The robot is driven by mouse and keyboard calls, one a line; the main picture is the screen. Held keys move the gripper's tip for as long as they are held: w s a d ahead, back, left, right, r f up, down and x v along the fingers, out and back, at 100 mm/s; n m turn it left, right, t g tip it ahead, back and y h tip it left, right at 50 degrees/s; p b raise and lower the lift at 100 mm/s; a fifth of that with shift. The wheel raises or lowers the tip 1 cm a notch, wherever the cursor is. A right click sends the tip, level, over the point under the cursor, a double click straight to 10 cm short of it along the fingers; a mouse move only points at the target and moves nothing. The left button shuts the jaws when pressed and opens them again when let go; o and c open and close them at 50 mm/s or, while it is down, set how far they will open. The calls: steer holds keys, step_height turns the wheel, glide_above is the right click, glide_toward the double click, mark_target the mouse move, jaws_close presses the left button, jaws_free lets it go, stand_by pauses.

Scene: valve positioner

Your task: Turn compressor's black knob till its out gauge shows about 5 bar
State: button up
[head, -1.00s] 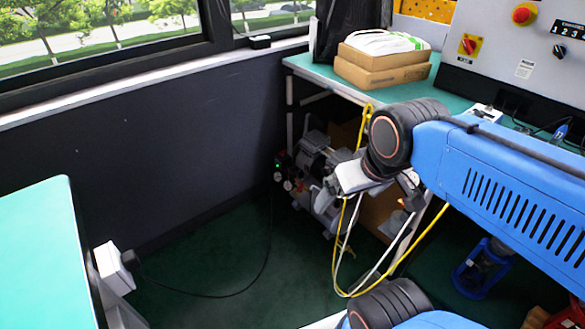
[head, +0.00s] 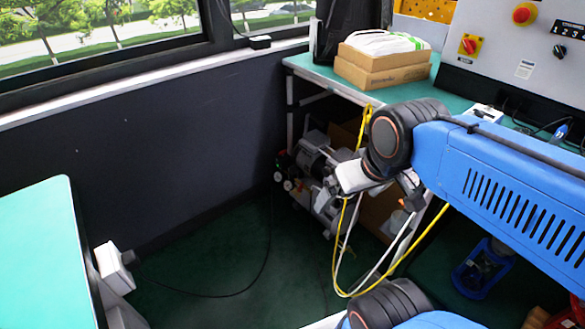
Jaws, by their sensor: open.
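The compressor (head: 312,160) is a small grey and black machine on the floor under the green workbench. Small round gauges with pale faces (head: 287,185) show at its left end; they are too small to read. A dark part with a red spot sits just above them, and I cannot make out the black knob clearly. My gripper (head: 322,197) is at the end of my blue arm, just right of the gauges in the picture and in front of the compressor body. It is open and small in view. I cannot tell whether it touches anything.
A yellow hose (head: 338,270) and a white one hang in loops below my wrist. A black cable (head: 225,294) runs over the floor from a white box (head: 113,268) at left. Cardboard boxes (head: 382,67) lie on the workbench (head: 310,66).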

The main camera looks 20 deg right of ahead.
steer(key=shift+w, duration=0.1)
stand_by(0.7)
steer(key=w+f+n+g+h, duration=0.2)
steer(key=w+f+n+h, duration=0.3)
steer(key=w, duration=0.8)
steer(key=w+f+n+g+h, duration=0.15)
steer(key=w+f+n, duration=0.45)
steer(key=w, duration=0.7)
steer(key=w+a+f+n+t+h, duration=0.1)
steer(key=w+a+f+n+t, duration=0.1)
steer(key=w+a+f+n, duration=0.5)
steer(key=w+a+f+n+t+h, duration=0.1)
steer(key=w+a+f+n, duration=0.2)
steer(key=f, duration=0.8)
steer(key=w+a+f+n+t+h, duration=0.2)
steer(key=w+a+f+n, duration=0.15)
steer(key=w+f, duration=0.45)
steer(key=f+x, duration=0.1)
steer(key=x, duration=0.8)
steer(key=shift+s+a+f, duration=0.2)
steer(key=shift+a+f, duration=0.1)
steer(key=shift+f, duration=0.1)
steer(key=shift+y, duration=0.25)
